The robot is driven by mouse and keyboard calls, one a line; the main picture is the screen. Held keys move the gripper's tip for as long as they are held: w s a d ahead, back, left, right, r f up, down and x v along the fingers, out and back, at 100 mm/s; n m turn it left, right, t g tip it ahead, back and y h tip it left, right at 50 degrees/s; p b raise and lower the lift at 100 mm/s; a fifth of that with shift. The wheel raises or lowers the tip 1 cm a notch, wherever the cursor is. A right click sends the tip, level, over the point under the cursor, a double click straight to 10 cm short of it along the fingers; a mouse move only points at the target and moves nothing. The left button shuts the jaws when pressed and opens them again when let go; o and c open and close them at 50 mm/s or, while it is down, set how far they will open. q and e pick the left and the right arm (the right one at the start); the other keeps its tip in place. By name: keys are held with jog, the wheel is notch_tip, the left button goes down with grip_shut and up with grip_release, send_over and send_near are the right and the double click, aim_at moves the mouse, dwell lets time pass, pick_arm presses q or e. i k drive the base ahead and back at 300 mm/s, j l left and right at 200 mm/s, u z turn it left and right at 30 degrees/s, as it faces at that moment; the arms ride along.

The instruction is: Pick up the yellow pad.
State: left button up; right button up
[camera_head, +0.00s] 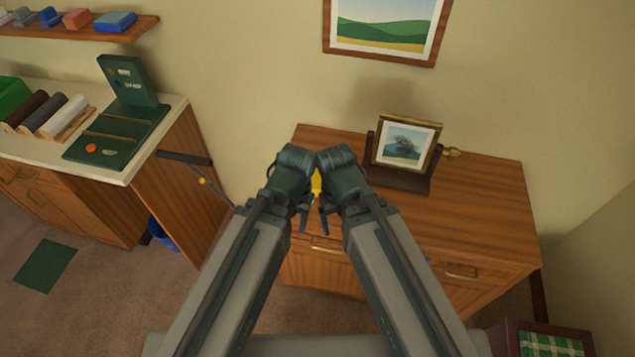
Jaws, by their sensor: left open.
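A small yellow patch (316,184), which looks like part of the yellow pad, shows in the narrow gap between my two grippers, over the wooden cabinet top (480,200). The rest of it is hidden, so I cannot tell its full shape or whether anything touches it. My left gripper (302,213) is open, just left of the patch. My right gripper (325,213) is close beside it on the right. Its jaws are mostly hidden by its own arm, so I cannot tell their state.
A framed picture (405,145) on a dark stand (400,180) stands on the cabinet right of my grippers. A counter (122,172) at left holds a dark green board (112,140) and several rolls. The right part of the cabinet top is clear.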

aim_at(316, 179)
jog(key=i+j+z, duration=0.1)
jog(key=j+z, duration=0.15)
jog(key=j, duration=0.7)
jog(key=j+z, duration=0.25)
jog(key=j, duration=0.65)
